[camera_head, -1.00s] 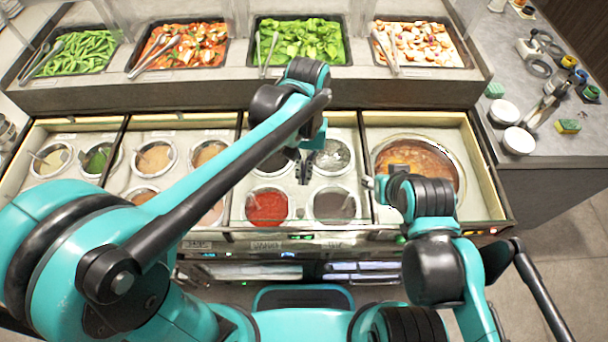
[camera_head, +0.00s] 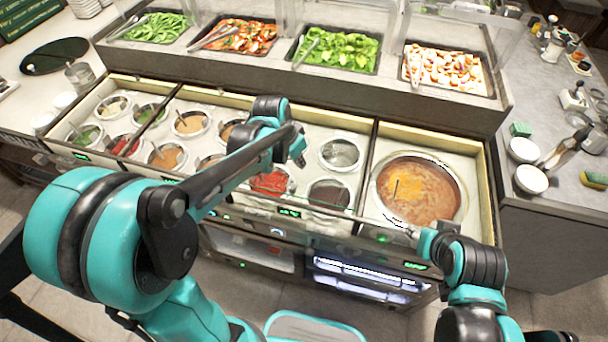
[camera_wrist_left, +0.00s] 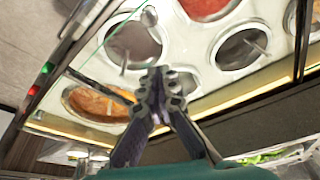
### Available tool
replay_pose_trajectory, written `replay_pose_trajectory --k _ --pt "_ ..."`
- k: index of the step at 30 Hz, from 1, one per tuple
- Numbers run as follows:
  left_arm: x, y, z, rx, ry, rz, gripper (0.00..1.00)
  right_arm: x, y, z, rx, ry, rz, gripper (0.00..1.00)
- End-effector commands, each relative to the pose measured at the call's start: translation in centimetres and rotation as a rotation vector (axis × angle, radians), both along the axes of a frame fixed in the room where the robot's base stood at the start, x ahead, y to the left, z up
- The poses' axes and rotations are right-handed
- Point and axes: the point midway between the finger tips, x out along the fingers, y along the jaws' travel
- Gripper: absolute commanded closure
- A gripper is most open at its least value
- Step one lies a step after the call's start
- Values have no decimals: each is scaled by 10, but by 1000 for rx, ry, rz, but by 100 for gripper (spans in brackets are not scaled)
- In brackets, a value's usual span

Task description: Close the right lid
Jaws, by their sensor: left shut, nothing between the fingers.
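The right well holds a large round pot of orange-brown soup (camera_head: 415,190), seen from above inside a pale frame (camera_head: 485,190). I cannot clearly make out a lid over it; any clear pane is hard to see. My left gripper (camera_head: 299,160) hangs over the middle wells, left of the soup well. In the left wrist view its fingers (camera_wrist_left: 160,82) are together and empty, above the pale well top, with the soup (camera_wrist_left: 98,103) to the left. My right arm ends near the front edge of the soup well; its gripper (camera_head: 408,230) is small and its fingers are unclear.
Several small sauce pots, including a red one (camera_head: 270,182) and a grey one (camera_head: 340,154), fill the wells to the left. Food trays, such as the green leaves (camera_head: 338,50), stand behind. White bowls (camera_head: 530,179) sit on the right counter. Floor shows in front.

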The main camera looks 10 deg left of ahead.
Motion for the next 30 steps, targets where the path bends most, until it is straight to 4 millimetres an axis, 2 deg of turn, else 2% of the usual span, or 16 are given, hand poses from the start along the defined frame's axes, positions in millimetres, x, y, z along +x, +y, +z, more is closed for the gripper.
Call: replay_pose_trajectory --k 1,12,15,19,30 --pt "3 -2 -12 0 1 -1 100 0 0 -6 0 0 0 60" --pt "24 -15 -86 0 2 0 100 0 0 -36 0 0 0 60" --pt "6 -4 -80 0 2 3 100 0 0 -37 0 0 0 60" --pt "-6 2 -77 0 3 2 100 0 0 -39 0 0 0 60" --pt "-12 6 -76 -1 3 0 100 0 0 -40 0 0 0 60"
